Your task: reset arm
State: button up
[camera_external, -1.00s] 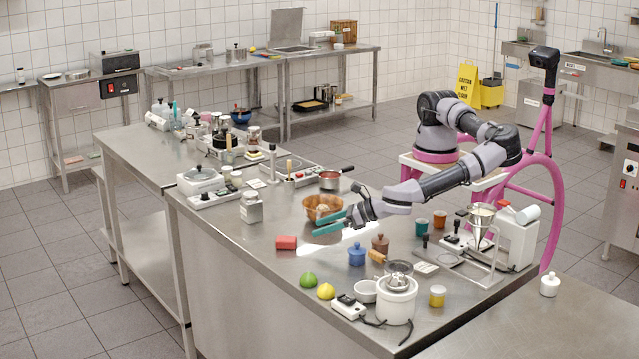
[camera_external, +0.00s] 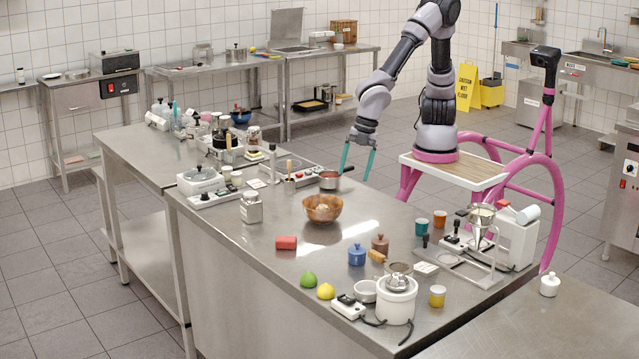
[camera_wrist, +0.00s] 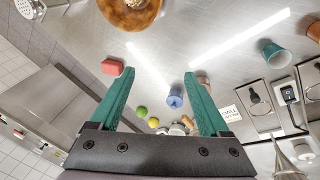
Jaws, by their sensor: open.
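My gripper (camera_external: 356,163) has two teal fingers.
A red block (camera_external: 286,242), blue pot (camera_external: 356,254), brown pot (camera_external: 380,244), green lime (camera_external: 308,280) and yellow lemon (camera_external: 326,291) stand on the table. A metal stand with a funnel (camera_external: 482,215) is at the right. The table around the bowl is mostly clear.

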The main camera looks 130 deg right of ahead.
jog(key=s+d+r+m+t+y, duration=0.1)
jog(key=s+d+r+m+y, duration=0.2)
jog(key=s+r, duration=0.5)
jog(key=s+d+r+m+t, duration=0.1)
jog(key=s+d+r+m, duration=0.3)
jog(key=r, duration=0.5)
jog(key=s+r+m+t, duration=0.1)
jog(key=s+r+m, duration=0.1)
jog(key=s, duration=0.5)
jog(key=s+d+r+m+t, duration=0.1)
jog(key=s+r+m, duration=0.2)
jog(key=s, duration=0.4)
jog(key=shift+s+m, duration=0.4)
jog(key=shift+m, duration=0.2)
